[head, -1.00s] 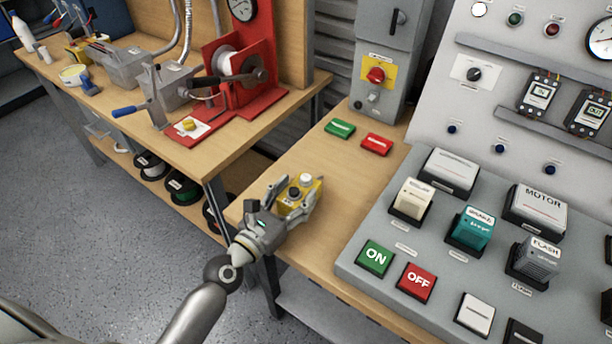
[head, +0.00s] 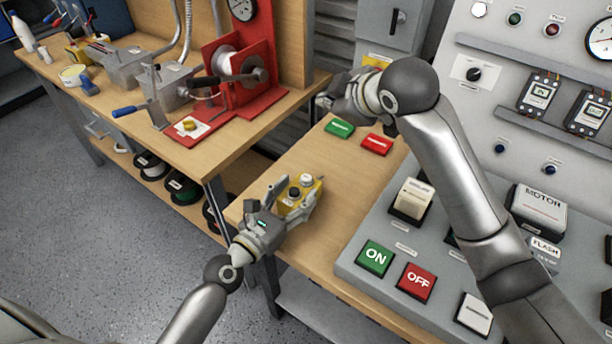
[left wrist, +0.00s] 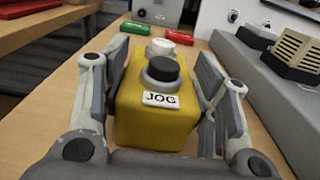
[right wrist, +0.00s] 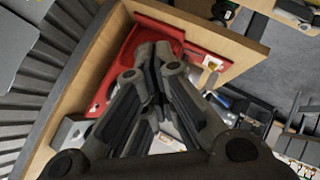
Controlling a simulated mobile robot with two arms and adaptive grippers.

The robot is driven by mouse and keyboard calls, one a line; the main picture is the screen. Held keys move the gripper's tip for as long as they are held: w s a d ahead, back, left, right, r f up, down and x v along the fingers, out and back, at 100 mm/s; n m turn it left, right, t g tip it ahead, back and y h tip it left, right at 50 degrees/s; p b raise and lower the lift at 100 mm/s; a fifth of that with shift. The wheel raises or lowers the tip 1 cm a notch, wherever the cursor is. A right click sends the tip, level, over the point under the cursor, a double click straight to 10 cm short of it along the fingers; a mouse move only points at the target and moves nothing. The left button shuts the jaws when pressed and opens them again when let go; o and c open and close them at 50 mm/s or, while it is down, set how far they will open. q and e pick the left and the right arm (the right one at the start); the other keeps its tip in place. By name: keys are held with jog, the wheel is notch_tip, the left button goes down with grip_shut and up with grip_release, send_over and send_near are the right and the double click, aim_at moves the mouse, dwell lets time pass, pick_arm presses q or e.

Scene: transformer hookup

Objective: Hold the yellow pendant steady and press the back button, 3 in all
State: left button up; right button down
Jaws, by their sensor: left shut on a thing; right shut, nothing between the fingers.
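The yellow pendant (head: 314,199) stands on the wooden bench near its front left corner. My left gripper (head: 291,197) is shut on its sides. In the left wrist view the yellow pendant (left wrist: 155,122) carries a black button (left wrist: 161,70) beside a JOG label, and a white button (left wrist: 161,47) behind it. Both buttons are uncovered. My right gripper (head: 328,100) is above the bench's back part, up and to the right of the pendant and well apart from it. In the right wrist view its fingers (right wrist: 155,62) are together, with nothing between them.
A green block (head: 340,128) and a red block (head: 376,144) lie at the bench's back. The sloped grey console (head: 350,277) with ON and OFF buttons stands on the right. A red winding stand (head: 245,100) is on the left bench. Bench between pendant and blocks is clear.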

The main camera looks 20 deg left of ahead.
aim_at(302, 179)
jog(key=s+a+f+n+g, duration=0.2)
jog(key=s+a+f, duration=0.2)
jog(key=s, duration=0.1)
jog(key=shift+s+a+g, duration=0.2)
jog(key=shift+a+g, duration=0.1)
jog(key=shift+a, duration=0.05)
jog(key=shift+f, duration=4.35)
jog(key=shift+f, duration=0.4)
